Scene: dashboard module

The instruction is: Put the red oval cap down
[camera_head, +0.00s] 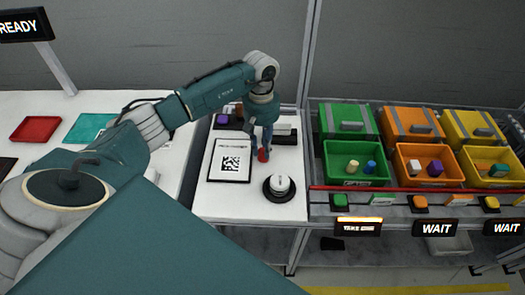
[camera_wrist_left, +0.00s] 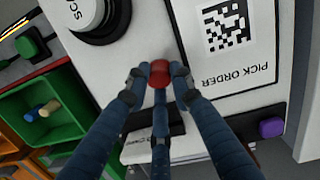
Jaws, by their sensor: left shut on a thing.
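The red oval cap (camera_head: 263,155) is held between the fingertips of my left gripper (camera_head: 264,143), low over the white table (camera_head: 240,205). The left wrist view also shows the cap (camera_wrist_left: 159,72), with blue fingers of my left gripper (camera_wrist_left: 160,84) closed around it. Whether the cap touches the table I cannot tell. The pick order sheet (camera_head: 229,160) with its square code lies to its left. My right gripper is not in view.
A round scanner (camera_head: 279,188) stands just in front of the cap. A purple piece (camera_head: 222,119) sits in a dark holder behind. Green (camera_head: 356,182), orange (camera_head: 425,182) and yellow (camera_head: 497,182) bins stand to the right. Bare tabletop lies in front of the sheet.

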